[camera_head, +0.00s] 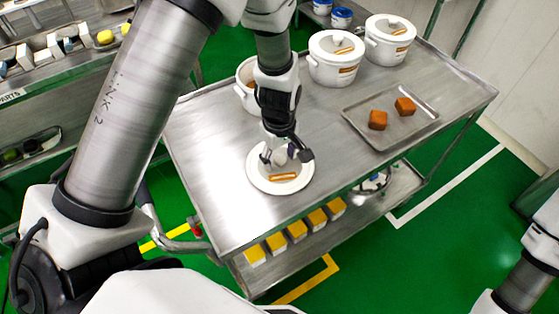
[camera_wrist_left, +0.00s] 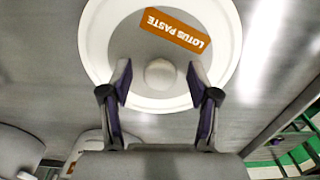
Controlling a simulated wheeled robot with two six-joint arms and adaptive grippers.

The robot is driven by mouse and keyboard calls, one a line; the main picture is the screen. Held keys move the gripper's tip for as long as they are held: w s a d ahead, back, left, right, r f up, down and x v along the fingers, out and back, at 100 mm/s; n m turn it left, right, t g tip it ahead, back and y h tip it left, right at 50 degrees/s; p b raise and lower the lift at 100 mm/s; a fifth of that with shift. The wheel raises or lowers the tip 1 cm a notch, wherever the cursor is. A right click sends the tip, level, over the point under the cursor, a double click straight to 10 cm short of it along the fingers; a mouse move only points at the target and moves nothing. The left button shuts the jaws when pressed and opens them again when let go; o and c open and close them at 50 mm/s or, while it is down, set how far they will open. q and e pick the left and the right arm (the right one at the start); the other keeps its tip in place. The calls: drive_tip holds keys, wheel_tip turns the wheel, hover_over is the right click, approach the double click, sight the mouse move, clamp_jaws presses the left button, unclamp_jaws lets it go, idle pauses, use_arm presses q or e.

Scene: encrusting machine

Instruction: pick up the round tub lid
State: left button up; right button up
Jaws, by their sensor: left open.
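The round tub lid (camera_head: 261,178) is white with a knob and an orange label, and lies flat on the steel cart top near its front edge. In the left wrist view the lid (camera_wrist_left: 110,45) fills the upper middle, and its label reads "LOTUS PASTE". My left gripper (camera_head: 287,157) is over the lid, pointing down. Its open fingers (camera_wrist_left: 160,86) stand on either side of the round knob (camera_wrist_left: 161,73), with a gap on each side. The exact finger height is hard to tell. My right gripper is out of view.
A white tub (camera_head: 243,97) stands partly behind my left arm. Two lidded white tubs (camera_head: 336,70) (camera_head: 388,52) stand at the back. A metal tray (camera_head: 412,127) with two brown cubes is at right. Yellow-topped containers (camera_head: 297,231) line the lower shelf.

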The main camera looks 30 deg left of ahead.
use_arm(q)
drive_tip(key=shift+w+f, duration=0.1)
drive_tip(key=shift+f, duration=0.15)
drive_tip(key=shift+d+r, duration=0.1)
drive_tip(key=shift+s+r, duration=0.1)
drive_tip(key=shift+s, duration=0.15)
drive_tip(key=shift+c, duration=1.1)
clamp_jaws()
